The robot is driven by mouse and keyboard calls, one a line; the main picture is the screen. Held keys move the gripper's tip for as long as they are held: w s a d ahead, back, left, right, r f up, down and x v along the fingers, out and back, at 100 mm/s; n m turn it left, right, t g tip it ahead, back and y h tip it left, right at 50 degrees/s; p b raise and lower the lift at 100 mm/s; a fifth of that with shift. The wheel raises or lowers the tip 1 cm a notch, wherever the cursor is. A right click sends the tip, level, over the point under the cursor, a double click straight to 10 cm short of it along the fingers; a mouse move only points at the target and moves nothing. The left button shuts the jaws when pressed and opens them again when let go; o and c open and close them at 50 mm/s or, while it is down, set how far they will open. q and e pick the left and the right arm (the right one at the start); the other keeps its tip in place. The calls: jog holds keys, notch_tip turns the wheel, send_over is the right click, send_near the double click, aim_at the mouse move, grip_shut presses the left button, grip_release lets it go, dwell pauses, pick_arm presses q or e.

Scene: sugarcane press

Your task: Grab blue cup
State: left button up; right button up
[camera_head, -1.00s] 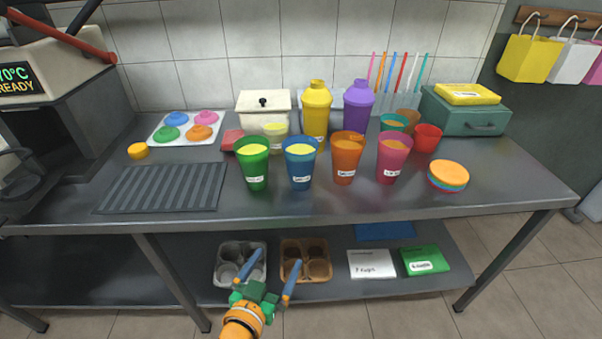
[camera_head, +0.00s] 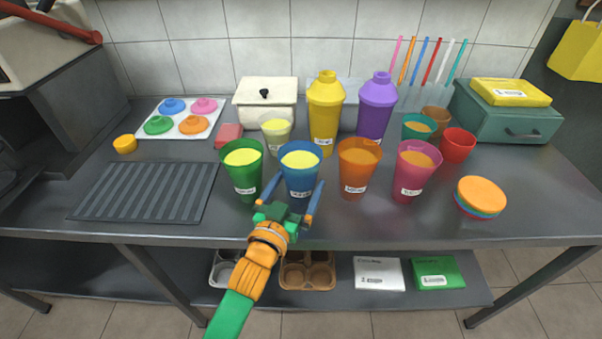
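The blue cup (camera_head: 300,178) stands upright on the metal counter, filled with something yellow and with a white label low on its front. It is between a green cup (camera_head: 243,178) and an orange cup (camera_head: 357,175). My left gripper (camera_head: 299,177) reaches up from the bottom, its blue fingers spread apart. One finger is at the cup's left side, the other overlaps its lower right edge. The palm is in front of the cup's base. I cannot tell whether the fingers touch the cup. My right gripper is not in view.
A pink cup (camera_head: 413,178) stands further right. A pale cup (camera_head: 276,135), a yellow bottle (camera_head: 325,118) and a purple bottle (camera_head: 376,110) stand behind. A ridged dark mat (camera_head: 145,192) lies left, stacked lids (camera_head: 480,196) right. The counter's front strip is clear.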

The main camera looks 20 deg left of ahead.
pick_arm(q)
jog(key=shift+w, duration=0.3)
jog(key=shift+s, duration=0.2)
jog(key=c, duration=0.5)
jog(key=shift+w, duration=0.1)
grip_shut()
jog(key=shift+r, duration=0.1)
